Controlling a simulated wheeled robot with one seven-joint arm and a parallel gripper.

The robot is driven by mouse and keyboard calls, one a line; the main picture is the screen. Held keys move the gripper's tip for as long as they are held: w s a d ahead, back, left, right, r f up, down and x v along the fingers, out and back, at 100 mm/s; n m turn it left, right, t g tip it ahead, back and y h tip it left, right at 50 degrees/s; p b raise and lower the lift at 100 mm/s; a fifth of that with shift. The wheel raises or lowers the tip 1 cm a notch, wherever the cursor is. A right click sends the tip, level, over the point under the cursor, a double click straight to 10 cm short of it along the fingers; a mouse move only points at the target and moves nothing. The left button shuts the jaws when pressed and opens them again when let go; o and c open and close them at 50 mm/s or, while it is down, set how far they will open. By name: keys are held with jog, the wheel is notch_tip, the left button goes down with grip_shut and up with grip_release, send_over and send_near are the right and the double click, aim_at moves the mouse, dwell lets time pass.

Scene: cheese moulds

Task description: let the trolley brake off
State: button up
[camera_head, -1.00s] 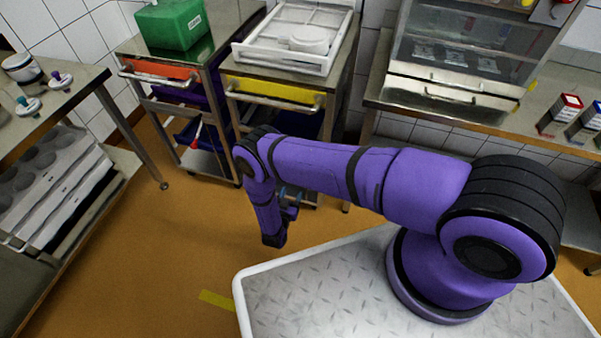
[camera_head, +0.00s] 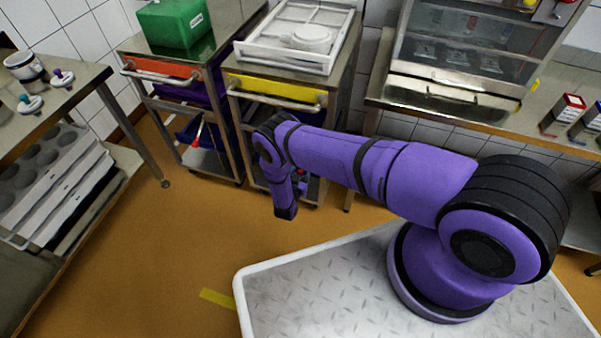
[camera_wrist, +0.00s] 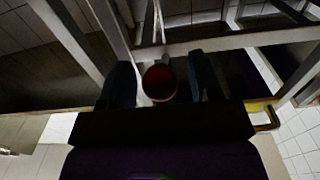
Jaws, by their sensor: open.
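Two metal trolleys stand at the back. One has an orange front panel (camera_head: 160,68), the other a yellow front panel (camera_head: 277,90). My gripper (camera_head: 299,183) is low in front of the yellow-panelled trolley, mostly hidden behind my wrist. In the wrist view my gripper (camera_wrist: 162,74) is open, with one dark finger on each side of a round dark-red knob (camera_wrist: 159,82). The knob sits in front of a metal frame bar. I cannot tell whether a finger touches it, and the brake's position does not show.
A green crate (camera_head: 172,27) stands on the orange-panelled trolley, and a white tray (camera_head: 263,48) on the yellow-panelled one. A metal table (camera_head: 75,88) is at left and a counter (camera_head: 480,113) at right. The orange-brown floor (camera_head: 150,235) is clear.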

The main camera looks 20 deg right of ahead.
grip_shut()
jog(key=shift+r, duration=0.15)
jog(key=r+g, duration=0.1)
jog(key=r+y, duration=0.1)
jog(key=s+g+y, duration=0.1)
jog(key=shift+a+r+g, duration=0.3)
jog(key=shift+r, duration=0.1)
notch_tip(320, 180, up, 5)
jog(key=g+y, duration=0.3)
jog(key=g, duration=0.1)
jog(key=shift+r, duration=0.15)
jog(key=shift+w+d+r+g+y, duration=0.2)
jog(key=shift+r+g+y, duration=0.2)
jog(key=shift+r+g, duration=0.2)
jog(key=shift+w+d+r+g+y, duration=0.1)
jog(key=shift+w+r+g+y, duration=0.1)
jog(key=shift+r+g+y, duration=0.3)
jog(key=shift+w+d+r, duration=0.15)
jog(key=shift+w+r, duration=0.2)
jog(key=shift+r, duration=0.25)
